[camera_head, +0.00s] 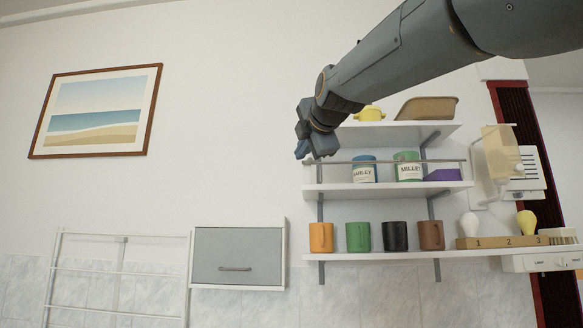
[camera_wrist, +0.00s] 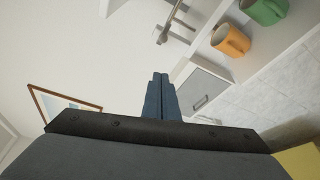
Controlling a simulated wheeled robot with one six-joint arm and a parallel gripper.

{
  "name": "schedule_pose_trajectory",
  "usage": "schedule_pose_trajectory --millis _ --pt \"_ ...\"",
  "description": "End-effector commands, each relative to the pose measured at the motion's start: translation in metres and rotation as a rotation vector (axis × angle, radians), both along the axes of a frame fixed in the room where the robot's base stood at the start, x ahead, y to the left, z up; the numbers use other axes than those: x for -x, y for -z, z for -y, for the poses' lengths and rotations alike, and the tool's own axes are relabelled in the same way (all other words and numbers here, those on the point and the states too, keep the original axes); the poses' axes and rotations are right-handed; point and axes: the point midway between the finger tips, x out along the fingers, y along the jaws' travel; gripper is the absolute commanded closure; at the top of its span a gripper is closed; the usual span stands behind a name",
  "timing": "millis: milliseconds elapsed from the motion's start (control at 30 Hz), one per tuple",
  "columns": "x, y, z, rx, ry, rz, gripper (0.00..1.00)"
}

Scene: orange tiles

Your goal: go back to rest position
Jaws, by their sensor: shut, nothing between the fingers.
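My gripper (camera_head: 309,150) is at the end of my arm, which reaches in from the top right in the head view. It hangs in front of the white wall, at the left end of the upper shelves. In the wrist view my gripper (camera_wrist: 160,78) shows with its two fingers together and nothing between them. No held object is seen in either view.
Wall shelves (camera_head: 395,189) hold cans, a yellow pot, a tan tray and several mugs. An orange mug (camera_head: 321,237) stands at the lower left end. A grey-fronted cabinet (camera_head: 237,255), a white rack (camera_head: 120,278) and a framed picture (camera_head: 97,110) are left. The wall between is clear.

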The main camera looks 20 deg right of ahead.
Motion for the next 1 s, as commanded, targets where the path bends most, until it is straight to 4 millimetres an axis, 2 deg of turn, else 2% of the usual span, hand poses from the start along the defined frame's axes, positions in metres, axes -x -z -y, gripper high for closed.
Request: schedule_pose_trajectory --millis 200,767,867,967,1000 --pt "0.011 -0.001 0.0 0.0 -0.001 -0.001 1.0" --pt "0.011 -0.001 0.0 0.0 -0.001 -0.001 1.0" --pt "0.004 0.017 -0.001 -0.034 0.003 -0.03 1.0" --pt "-0.009 0.061 -0.001 -0.124 0.017 -0.1 1.0" --pt "-0.015 0.085 -0.001 -0.173 0.027 -0.139 1.0"
